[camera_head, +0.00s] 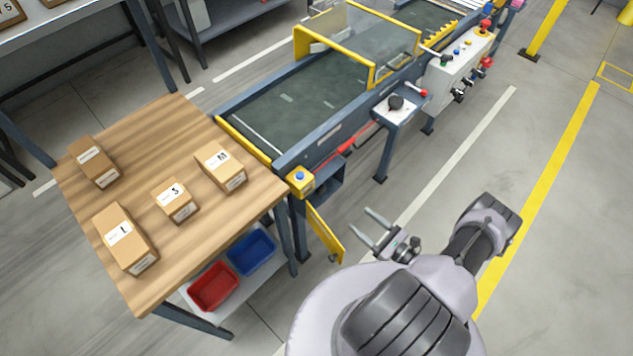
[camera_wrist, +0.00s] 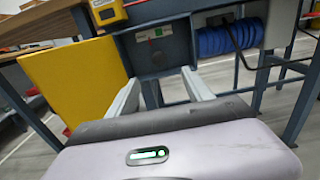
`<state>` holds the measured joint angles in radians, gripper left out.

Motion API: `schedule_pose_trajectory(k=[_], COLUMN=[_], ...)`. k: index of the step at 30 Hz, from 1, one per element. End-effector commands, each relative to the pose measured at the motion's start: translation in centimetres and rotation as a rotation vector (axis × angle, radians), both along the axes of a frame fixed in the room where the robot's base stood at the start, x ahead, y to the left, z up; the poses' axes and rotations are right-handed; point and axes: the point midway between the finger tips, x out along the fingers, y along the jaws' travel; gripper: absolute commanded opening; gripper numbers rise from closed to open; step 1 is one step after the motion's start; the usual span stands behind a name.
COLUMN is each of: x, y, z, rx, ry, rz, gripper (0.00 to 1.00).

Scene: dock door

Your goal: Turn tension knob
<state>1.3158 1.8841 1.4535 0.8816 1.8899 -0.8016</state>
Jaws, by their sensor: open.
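A dark round knob-like part (camera_wrist: 158,58) sits on a grey-blue panel in the wrist view, below a small white and green label (camera_wrist: 155,33). I cannot tell for sure that it is the tension knob. My gripper (camera_wrist: 160,80) is open and empty, with its two pale fingers apart and pointing toward that panel. In the head view my gripper (camera_head: 361,227) is in free air, right of the open yellow door (camera_head: 325,235) at the conveyor's near end. A black knob (camera_head: 396,102) also stands on a small side stand by the conveyor, away from my gripper.
The yellow door also fills the left of the wrist view (camera_wrist: 72,88). A yellow box with a blue button (camera_head: 300,180) sits above it. A blue coiled hose (camera_wrist: 228,38) hangs right of the panel. A wooden table (camera_head: 150,290) with several cartons stands left.

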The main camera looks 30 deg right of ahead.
Motion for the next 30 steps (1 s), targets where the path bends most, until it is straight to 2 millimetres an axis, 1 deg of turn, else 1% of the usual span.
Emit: schedule_pose_trajectory(k=[1, 9, 12, 15, 18, 21, 28, 29, 30], x=[1.1, 8.9, 11.5, 13.3, 14.4, 14.9, 15.0, 15.0, 15.0], y=[0.6, 3.6, 4.5, 5.1, 5.5, 5.6, 5.6, 5.6, 5.6], z=[-0.2, -0.3, -0.3, -0.2, -0.1, 0.0, 0.1, 0.1, 0.1], rx=[0.002, -0.001, -0.001, -0.002, -0.001, 0.000, 0.000, 0.000, 0.000], ry=[0.001, 0.001, 0.001, 0.002, 0.002, 0.002, 0.002, 0.002, 0.002], rz=[0.008, 0.014, 0.012, 0.010, 0.010, 0.008, 0.007, 0.007, 0.007], gripper=[0.59, 0.59, 0.59, 0.59, 0.59, 0.59, 0.59, 0.57, 0.50])
